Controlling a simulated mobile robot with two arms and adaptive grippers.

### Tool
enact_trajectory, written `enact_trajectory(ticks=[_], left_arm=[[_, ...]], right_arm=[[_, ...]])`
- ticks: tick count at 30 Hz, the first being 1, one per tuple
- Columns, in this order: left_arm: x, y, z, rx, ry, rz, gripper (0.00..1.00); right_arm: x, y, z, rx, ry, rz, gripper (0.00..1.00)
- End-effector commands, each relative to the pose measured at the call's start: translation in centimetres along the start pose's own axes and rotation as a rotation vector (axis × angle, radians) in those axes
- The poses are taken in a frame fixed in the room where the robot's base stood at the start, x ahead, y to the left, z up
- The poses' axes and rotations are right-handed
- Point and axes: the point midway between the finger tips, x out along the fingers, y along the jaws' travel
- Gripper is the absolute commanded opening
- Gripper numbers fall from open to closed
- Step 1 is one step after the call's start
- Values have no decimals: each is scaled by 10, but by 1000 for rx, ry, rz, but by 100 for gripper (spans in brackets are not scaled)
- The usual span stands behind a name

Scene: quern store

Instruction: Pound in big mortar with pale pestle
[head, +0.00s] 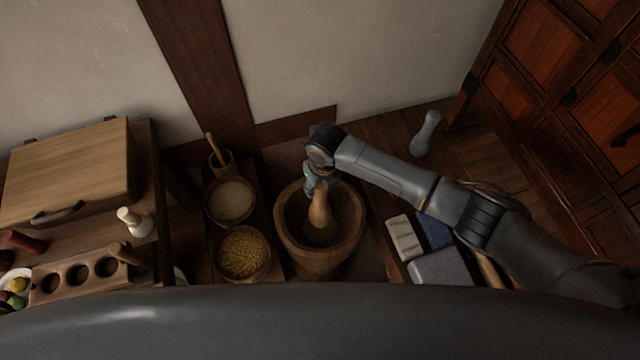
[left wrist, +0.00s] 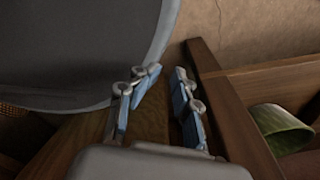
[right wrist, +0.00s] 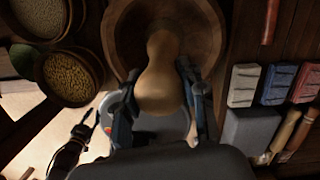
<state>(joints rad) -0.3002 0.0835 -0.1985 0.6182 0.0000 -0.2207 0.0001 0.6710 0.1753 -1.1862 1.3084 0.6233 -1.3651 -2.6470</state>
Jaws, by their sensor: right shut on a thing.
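The big wooden mortar (head: 350,243) stands on the floor at the middle of the head view; its rim also shows in the right wrist view (right wrist: 120,45). My right gripper (head: 319,188) is above the bowl, shut on the pale pestle (head: 320,212). In the right wrist view the pestle (right wrist: 162,55) is between the fingers, its far end over or inside the bowl. I cannot tell whether it touches the bottom. My left gripper (left wrist: 162,85) shows in the left wrist view with fingers apart and nothing between them.
Left of the mortar are a bowl of yellow grain (head: 244,253), a bowl of pale grain (head: 230,200) and a small mortar (head: 221,165). Blocks (head: 404,237) lie to the right. A white pestle (head: 134,221) is on the left bench.

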Motion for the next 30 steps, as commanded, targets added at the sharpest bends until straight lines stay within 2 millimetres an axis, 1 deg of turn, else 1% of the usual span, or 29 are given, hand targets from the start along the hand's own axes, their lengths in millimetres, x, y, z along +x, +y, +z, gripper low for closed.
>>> enact_trajectory(ticks=[7, 9, 11, 13, 18, 21, 23, 26, 30], left_arm=[[1, 3, -2, 3, 3, 4, 28], [4, 4, -2, 3, 4, 5, 28], [8, 5, -2, 2, 4, 6, 28], [17, 5, -1, 2, 5, 6, 28], [43, 6, 1, 2, 5, 6, 28], [52, 6, 3, 2, 9, 6, 28], [54, 7, 3, -1, 12, 7, 28], [53, 7, 2, -3, 13, 7, 28], [56, -2, 1, -3, 7, -4, 28]], right_arm=[[0, 0, 1, 0, -2, 1, 0], [4, 0, 0, 0, -2, 1, 0], [10, 0, -1, 1, -1, 0, 0], [21, 0, -2, 1, 0, 0, 0], [56, 0, -7, 0, 0, 0, 0], [71, 0, -8, 0, -2, 1, 0], [74, 0, -8, 1, -2, 1, 0], [74, 0, -8, 0, -3, 1, 0], [76, 0, -8, 0, -2, 1, 0]])
